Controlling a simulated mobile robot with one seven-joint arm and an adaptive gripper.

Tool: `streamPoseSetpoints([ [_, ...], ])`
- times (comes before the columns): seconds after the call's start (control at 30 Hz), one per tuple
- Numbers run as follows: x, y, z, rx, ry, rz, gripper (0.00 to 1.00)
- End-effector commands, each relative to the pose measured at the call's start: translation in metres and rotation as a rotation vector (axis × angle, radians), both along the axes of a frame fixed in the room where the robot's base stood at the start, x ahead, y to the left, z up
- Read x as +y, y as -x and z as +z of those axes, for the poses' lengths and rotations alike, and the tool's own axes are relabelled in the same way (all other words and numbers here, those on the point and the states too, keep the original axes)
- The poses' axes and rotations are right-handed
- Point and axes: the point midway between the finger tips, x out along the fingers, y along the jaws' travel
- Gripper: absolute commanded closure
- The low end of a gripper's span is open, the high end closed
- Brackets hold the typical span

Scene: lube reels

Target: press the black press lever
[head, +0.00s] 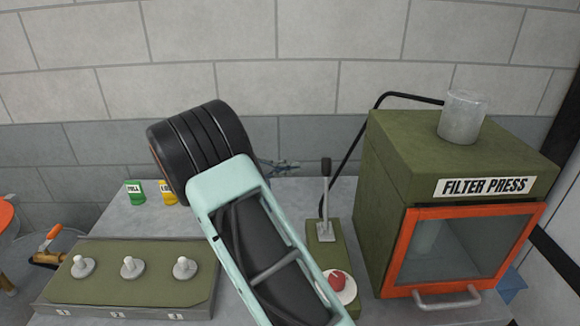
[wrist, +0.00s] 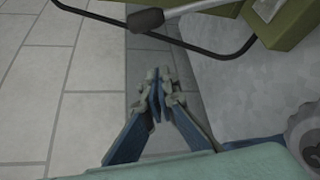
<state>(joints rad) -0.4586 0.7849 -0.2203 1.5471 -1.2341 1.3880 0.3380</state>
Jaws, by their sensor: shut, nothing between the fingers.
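The black press lever (head: 326,168) is a black grip on a thin metal rod. It stands nearly upright on a green base (head: 341,262) left of the filter press. In the wrist view the black grip (wrist: 146,20) and its rod show at the top. My gripper (head: 290,166) shows partly behind my arm in the head view, left of the lever's grip and apart from it. In the wrist view my gripper (wrist: 157,88) has its fingertips together with nothing between them, below the black grip.
The green filter press (head: 390,180) with an orange-framed door (head: 400,255) stands right of the lever. A black hose (head: 352,150) curves behind the lever. A red button (head: 337,280) sits in front of it. A panel with several knobs (head: 130,285) lies at the left.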

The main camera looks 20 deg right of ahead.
Motion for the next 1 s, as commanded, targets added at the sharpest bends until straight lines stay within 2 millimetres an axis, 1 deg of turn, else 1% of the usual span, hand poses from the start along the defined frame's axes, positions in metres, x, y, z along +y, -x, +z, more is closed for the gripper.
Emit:
streamPoseSetpoints([
  [0.03, -0.012, -0.001, -0.001, 0.002, 0.0, -0.004, 1.0],
  [0.3, -0.069, -0.013, -0.013, 0.002, -0.001, -0.005, 1.0],
  [0.5, -0.064, 0.01, -0.002, 0.001, -0.002, 0.0, 1.0],
  [0.6, -0.064, 0.017, 0.001, 0.0, -0.001, 0.0, 1.0],
  [0.77, -0.063, 0.022, 0.002, 0.0, -0.001, 0.0, 1.0],
  [1.0, -0.063, 0.023, 0.002, 0.0, -0.001, 0.0, 1.0],
])
